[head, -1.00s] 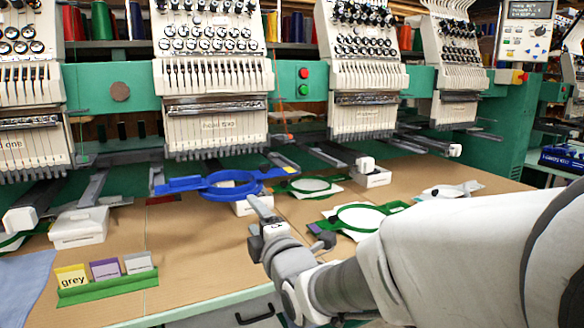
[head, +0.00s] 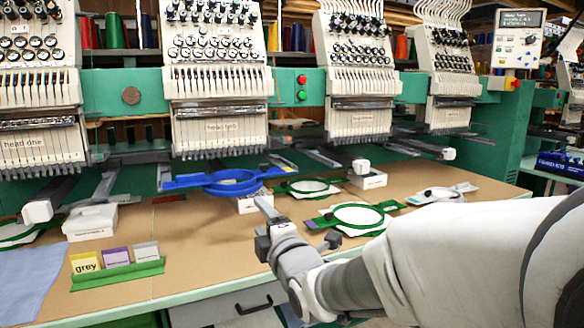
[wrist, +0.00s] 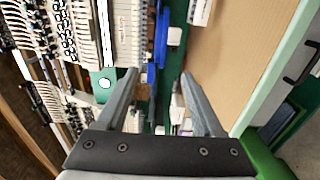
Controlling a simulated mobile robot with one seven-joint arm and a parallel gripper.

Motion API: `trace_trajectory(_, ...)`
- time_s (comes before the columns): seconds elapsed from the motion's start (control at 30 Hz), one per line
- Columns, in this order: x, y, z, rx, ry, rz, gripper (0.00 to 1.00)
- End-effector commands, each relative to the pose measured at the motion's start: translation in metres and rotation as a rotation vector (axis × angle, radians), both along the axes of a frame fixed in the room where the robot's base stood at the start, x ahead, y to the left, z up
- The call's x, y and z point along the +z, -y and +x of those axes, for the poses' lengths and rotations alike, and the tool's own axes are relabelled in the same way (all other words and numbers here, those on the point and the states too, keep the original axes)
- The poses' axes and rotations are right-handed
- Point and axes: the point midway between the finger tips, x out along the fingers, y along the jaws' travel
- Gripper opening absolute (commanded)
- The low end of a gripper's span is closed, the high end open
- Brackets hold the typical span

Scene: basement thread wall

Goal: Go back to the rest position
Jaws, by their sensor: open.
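My gripper (head: 268,208) is over the front part of the table (head: 200,225) in the head view. In the wrist view my gripper (wrist: 155,85) shows two grey fingers well apart, with nothing held between them. A green hoop (head: 358,206) with white cloth lies to the right of my gripper, behind my forearm.
Embroidery heads (head: 216,75) line the back on a green beam. A green holder (head: 118,275) with several cards stands front left, beside a blue cloth (head: 35,285). White boxes (head: 90,222) stand on the table. Bare table lies between the holder and my gripper.

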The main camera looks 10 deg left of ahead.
Motion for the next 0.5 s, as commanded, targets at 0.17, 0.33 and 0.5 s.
trace_trajectory(0.17, 0.0, 0.0, 0.001, 0.0, 0.0, 0.0, 0.69)
trace_trajectory(0.33, 0.0, 0.01, 0.002, -0.017, -0.034, 0.02, 0.69)
trace_trajectory(0.5, -0.004, 0.06, -0.002, -0.119, -0.248, 0.147, 0.69)
